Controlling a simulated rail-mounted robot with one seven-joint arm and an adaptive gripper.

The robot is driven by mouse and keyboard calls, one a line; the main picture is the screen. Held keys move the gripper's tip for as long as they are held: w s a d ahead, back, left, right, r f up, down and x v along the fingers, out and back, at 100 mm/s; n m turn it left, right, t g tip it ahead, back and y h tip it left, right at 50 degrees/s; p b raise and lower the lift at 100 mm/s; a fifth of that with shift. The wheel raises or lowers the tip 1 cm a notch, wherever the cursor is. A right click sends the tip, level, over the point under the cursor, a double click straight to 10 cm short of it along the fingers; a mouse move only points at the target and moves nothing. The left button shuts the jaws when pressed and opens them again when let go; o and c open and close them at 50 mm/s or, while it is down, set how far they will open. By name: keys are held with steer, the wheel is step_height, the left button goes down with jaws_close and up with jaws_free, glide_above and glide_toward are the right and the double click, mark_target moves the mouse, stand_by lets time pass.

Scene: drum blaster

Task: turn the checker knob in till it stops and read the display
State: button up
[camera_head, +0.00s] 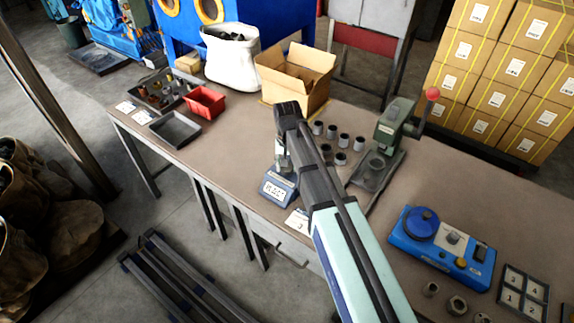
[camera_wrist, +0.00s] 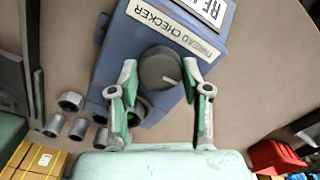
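The blue thread checker (camera_wrist: 108,62) fills the upper middle of the wrist view, with its label strip beside the dark round knob (camera_wrist: 160,68). The knob has a pale pointer line pointing right. My gripper's fingers (camera_wrist: 160,72) stand on both sides of the knob, with narrow gaps, so it looks open around it. A dark ring with a green edge (camera_wrist: 138,110) is partly hidden behind the left finger.
Several metal sleeves (camera_head: 343,140) stand right of my gripper, before a green press (camera_head: 392,125). An open cardboard box (camera_head: 293,75) stands behind. A blue device (camera_head: 440,245) sits at right. A red bin (camera_head: 205,102) and black tray (camera_head: 175,130) stand left; the table between is clear.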

steer(key=shift+o, duration=1.4)
steer(key=shift+r, duration=0.1)
step_height(320, 180, up, 12)
